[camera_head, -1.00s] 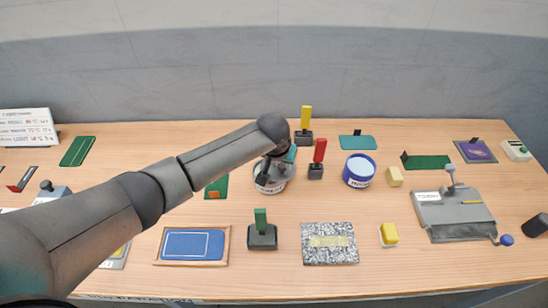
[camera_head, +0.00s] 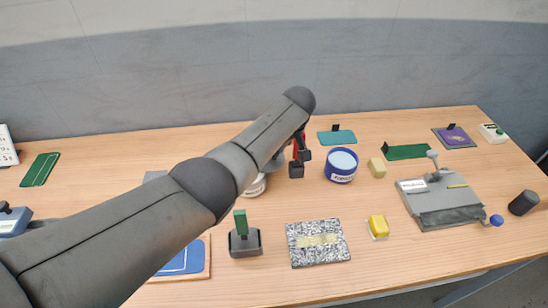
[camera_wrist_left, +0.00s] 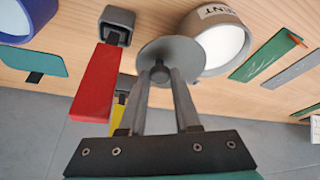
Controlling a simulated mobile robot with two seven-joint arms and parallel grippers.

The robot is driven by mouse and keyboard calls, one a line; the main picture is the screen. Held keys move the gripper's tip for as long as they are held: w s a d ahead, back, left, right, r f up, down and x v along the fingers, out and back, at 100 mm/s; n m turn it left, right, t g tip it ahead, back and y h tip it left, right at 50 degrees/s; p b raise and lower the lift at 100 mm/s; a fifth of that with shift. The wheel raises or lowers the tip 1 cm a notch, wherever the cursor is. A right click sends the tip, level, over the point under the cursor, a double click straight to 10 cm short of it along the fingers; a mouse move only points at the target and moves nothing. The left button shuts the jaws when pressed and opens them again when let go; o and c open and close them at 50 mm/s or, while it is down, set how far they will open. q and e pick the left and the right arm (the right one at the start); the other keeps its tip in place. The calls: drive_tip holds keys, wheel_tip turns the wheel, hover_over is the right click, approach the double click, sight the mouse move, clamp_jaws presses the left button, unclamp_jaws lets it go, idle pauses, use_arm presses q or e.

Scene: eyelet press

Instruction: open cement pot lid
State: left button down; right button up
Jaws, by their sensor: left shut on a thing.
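The cement pot (camera_wrist_left: 218,42) is a round grey-beige pot with a partly visible label and a pale inside; its mouth shows uncovered in the left wrist view. In the head view the pot (camera_head: 256,187) is mostly hidden behind my left arm. My left gripper (camera_wrist_left: 160,76) is shut on the knob of the round grey lid (camera_wrist_left: 158,52). The lid is off the pot, held up and to one side of it, overlapping the pot's rim in the wrist view. My right gripper is in neither view.
A red-handled tool (camera_wrist_left: 96,85) in a dark holder stands close beside the lid. A blue-walled pot (camera_head: 341,165) is to the right. A green-handled stamp (camera_head: 243,236), a speckled slab (camera_head: 318,243) and a grey press (camera_head: 441,200) stand nearer. Bare wood lies between them.

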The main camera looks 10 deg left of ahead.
use_arm(q)
drive_tip(key=shift+w, duration=0.2)
drive_tip(key=shift+n, duration=0.3)
drive_tip(key=c, duration=0.6)
unclamp_jaws()
